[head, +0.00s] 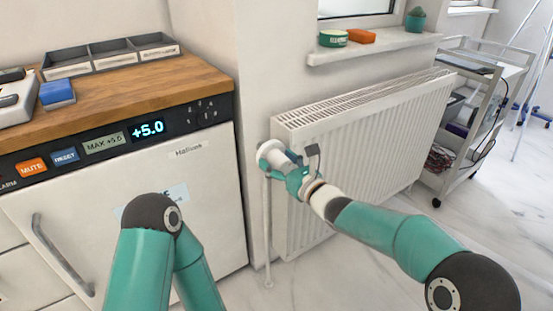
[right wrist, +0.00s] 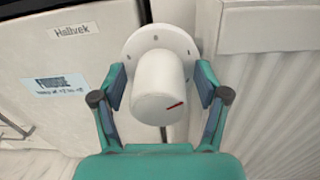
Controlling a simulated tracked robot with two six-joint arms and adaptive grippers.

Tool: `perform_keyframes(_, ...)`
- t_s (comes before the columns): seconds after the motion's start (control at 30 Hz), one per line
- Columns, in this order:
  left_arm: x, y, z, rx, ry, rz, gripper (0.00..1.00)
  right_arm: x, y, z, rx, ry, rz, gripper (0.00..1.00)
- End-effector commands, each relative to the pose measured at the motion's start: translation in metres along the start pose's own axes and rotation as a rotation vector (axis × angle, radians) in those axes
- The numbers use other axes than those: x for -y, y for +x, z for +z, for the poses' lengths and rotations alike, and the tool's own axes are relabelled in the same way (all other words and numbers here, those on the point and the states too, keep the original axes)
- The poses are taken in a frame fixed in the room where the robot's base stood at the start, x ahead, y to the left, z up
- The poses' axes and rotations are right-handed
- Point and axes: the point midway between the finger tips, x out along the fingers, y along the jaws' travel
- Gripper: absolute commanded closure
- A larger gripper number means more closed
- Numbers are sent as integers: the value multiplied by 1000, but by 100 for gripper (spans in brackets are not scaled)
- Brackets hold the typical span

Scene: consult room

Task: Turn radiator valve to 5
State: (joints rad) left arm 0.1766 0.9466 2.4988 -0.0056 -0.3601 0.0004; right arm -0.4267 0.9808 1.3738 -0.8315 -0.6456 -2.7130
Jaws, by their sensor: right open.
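The radiator valve is a white round knob (right wrist: 156,82) with a pale collar carrying small dark marks behind it. The valve (head: 264,150) shows in the head view at the radiator's left end. My right gripper (head: 282,163) is at the valve. Its open fingers stand on both sides of the knob, with narrow gaps showing in the right wrist view. Only links of my left arm show; its gripper is out of view.
The white radiator (head: 370,145) stands against the wall below a sill (head: 375,47) with small items. A white fridge (head: 205,220) under a wooden counter (head: 110,88) is close on the left. A trolley (head: 465,150) stands at the right.

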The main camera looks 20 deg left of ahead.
Motion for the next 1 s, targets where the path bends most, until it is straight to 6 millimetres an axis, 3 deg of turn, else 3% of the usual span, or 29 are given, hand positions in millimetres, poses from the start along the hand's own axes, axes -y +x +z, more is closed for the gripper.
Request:
perform_keyframes(0.43, 0, 0, 0, 0, 0, 0, 60, 0, 8, 0, 0, 0, 0, 26)
perform_keyframes(0.8, 0, 0, 0, 0, 0, 0, 60, 0, 8, 0, 0, 0, -1, 86)
perform_keyframes(1.0, 0, 1, 0, 0, 0, 0, 60, 1, 8, 0, 1, 10, -2, 86)
